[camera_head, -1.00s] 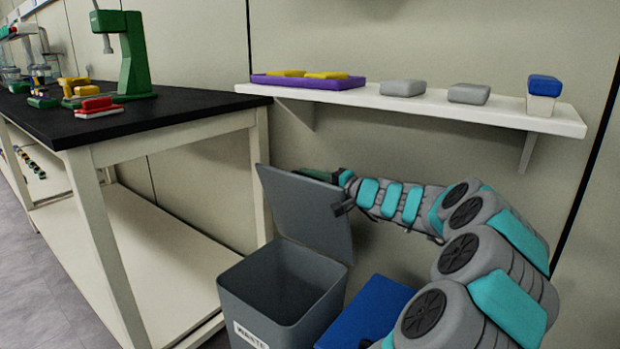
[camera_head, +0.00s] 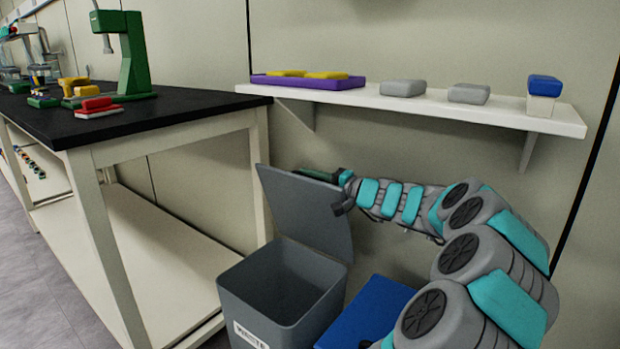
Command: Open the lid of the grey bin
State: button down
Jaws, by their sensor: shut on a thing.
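The grey bin (camera_head: 262,318) stands on the floor beside the black-topped table, with a white label on its front. Its lid (camera_head: 302,212) is raised and stands steeply tilted above the bin's back edge, so the bin's dark inside shows. My gripper (camera_head: 328,180) is at the lid's upper right edge, shut on the lid. The fingertips are partly hidden behind the lid. My arm reaches in from the right.
A blue box-like thing (camera_head: 368,312) stands right of the bin, under my arm. A white wall shelf (camera_head: 515,118) runs above my arm, carrying a purple tray and several blocks. The black-topped table (camera_head: 150,118) stands to the left.

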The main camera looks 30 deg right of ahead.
jog(key=shift+w+d+r, duration=0.1)
jog(key=shift+d, duration=0.05)
jog(key=shift+w+d+f+m+p, duration=0.1)
jog(key=shift+w+d+m+p, duration=0.35)
jog(key=shift+d+p, duration=0.6)
jog(key=shift+w+d+f+m+p, duration=0.15)
jog(key=shift+w+d+m+p, duration=0.35)
jog(key=shift+d, duration=0.85)
jog(key=shift+w+d+f+m+p, duration=0.1)
jog(key=shift+w+d+m+p, duration=0.2)
jog(key=shift+d+p, duration=0.8)
jog(key=shift+d, duration=0.1)
jog(key=c, duration=0.8)
grip_release()
jog(key=shift+c, duration=0.2)
jog(key=shift+s, duration=0.1)
jog(key=v, duration=0.7)
jog(key=shift+s, duration=0.35)
